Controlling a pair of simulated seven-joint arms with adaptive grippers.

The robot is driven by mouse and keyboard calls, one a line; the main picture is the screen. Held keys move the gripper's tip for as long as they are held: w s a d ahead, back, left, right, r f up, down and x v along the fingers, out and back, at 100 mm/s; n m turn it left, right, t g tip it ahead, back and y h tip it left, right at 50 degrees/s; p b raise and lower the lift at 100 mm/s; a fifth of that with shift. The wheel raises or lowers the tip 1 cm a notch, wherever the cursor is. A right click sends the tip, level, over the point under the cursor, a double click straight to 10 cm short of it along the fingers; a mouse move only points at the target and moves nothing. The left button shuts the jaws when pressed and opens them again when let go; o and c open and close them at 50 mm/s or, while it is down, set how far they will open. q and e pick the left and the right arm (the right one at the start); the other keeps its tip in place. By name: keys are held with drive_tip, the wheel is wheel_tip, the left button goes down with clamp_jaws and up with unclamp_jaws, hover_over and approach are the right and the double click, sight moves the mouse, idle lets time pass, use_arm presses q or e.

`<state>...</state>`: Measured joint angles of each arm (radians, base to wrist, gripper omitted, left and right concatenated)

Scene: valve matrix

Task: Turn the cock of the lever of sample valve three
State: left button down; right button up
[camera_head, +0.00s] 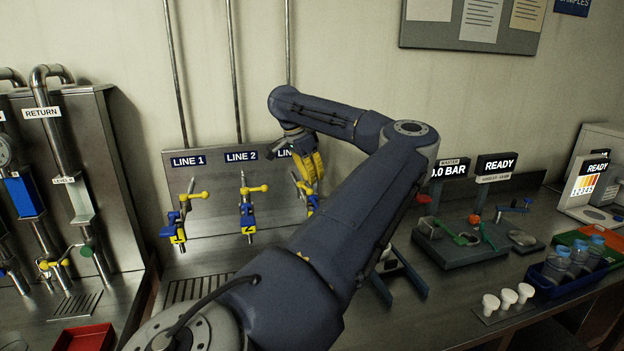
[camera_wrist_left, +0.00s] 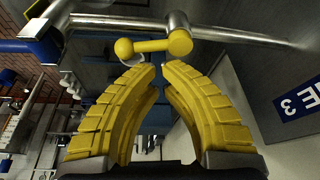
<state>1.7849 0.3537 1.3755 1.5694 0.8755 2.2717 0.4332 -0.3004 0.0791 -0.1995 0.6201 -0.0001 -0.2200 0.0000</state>
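Sample valve three hangs under the LINE 3 label, mostly hidden behind my left gripper in the head view. My left gripper (camera_head: 318,182) has yellow ribbed fingers and is at this valve. In the left wrist view its fingertips (camera_wrist_left: 160,72) are apart with nothing between them, and the lever is just beyond them. Valve one (camera_head: 180,218) and valve two (camera_head: 248,208) hang to the left with yellow levers. My right gripper is not in view.
A metal backplate (camera_head: 220,212) stands behind the valves, with a drain grate (camera_head: 190,289) below. A red tray (camera_head: 85,338) is at the lower left. Fixtures, white knobs (camera_head: 508,298) and a blue bottle rack (camera_head: 560,283) occupy the bench at right.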

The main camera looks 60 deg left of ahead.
use_arm(q)
wheel_tip(320, 180, up, 11)
drive_tip(key=shift+s+r, duration=0.15)
drive_tip(key=shift+s, duration=0.15)
idle(0.4)
idle(0.3)
